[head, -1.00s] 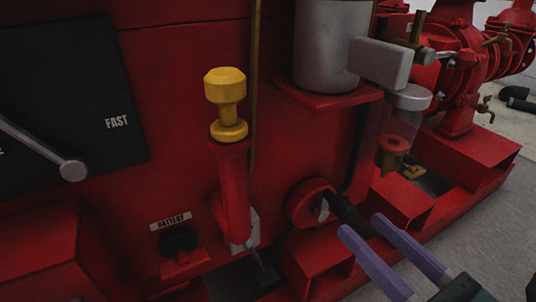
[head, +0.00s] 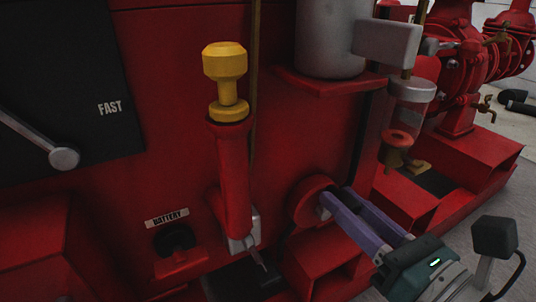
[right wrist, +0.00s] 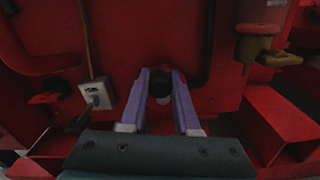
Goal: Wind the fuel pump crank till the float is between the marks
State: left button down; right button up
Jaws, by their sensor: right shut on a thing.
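The crank is a red round hub (head: 307,199) low on the red engine side, with a short grey arm. My right gripper (head: 336,200) has its purple fingers on the crank's dark handle, which shows as a black knob (right wrist: 160,87) between the fingers in the right wrist view. The fingers hide most of the handle in the head view. The sight glass (head: 410,112) hangs to the upper right, a clear cup with a grey cap. A reddish ring, seemingly the float (head: 402,136), sits low in it. I cannot make out the marks. My left gripper is not in view.
A grey tank (head: 330,40) stands on a red shelf above the crank. A yellow-capped red filler pipe (head: 232,170) and the battery switch (head: 176,240) are to the left. A red frame rail (head: 410,205) lies to the right, with grey floor beyond.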

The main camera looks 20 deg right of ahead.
grip_shut()
jog(key=shift+d, duration=0.1)
jog(key=shift+d+m+p, duration=0.25)
jog(key=shift+m+p, duration=0.1)
jog(key=shift+m, duration=0.3)
jog(key=shift+d+m+p, duration=0.2)
jog(key=shift+m+p, duration=0.1)
jog(key=shift+m, duration=0.35)
notch_tip(320, 180, down, 8)
jog(key=d+m+b, duration=0.1)
jog(key=m+b, duration=0.1)
jog(key=m, duration=2.5)
jog(key=shift+d+f, duration=0.15)
